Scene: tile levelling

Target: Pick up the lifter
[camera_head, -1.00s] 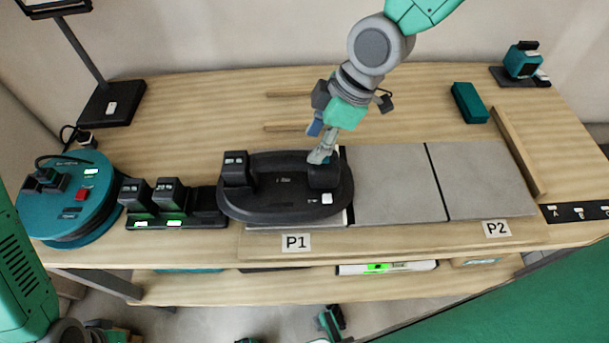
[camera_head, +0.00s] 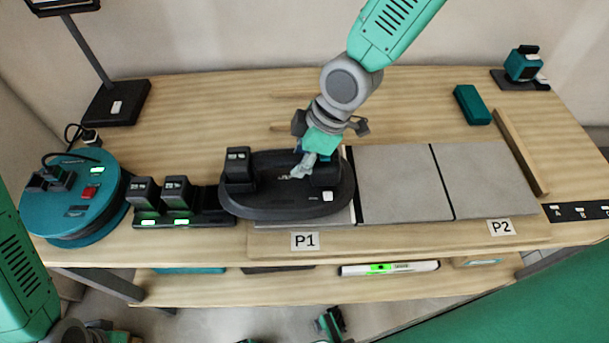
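The lifter appears to be the black oval device (camera_head: 270,204) lying over the left tile above the P1 label. It has a raised black block at its left end, another at its right end, and a small white label. My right gripper (camera_head: 303,166) reaches down from the top right over its middle, just left of the right-hand block. The fingers are small and overlap the dark body, so I cannot tell whether they are open or touch it.
Two grey tiles (camera_head: 402,185) lie to the right, up to the P2 label (camera_head: 501,228). A battery charger (camera_head: 212,219) and a round teal reel (camera_head: 65,213) stand to the left. A teal block (camera_head: 472,104) and a wooden strip (camera_head: 520,150) lie at the right.

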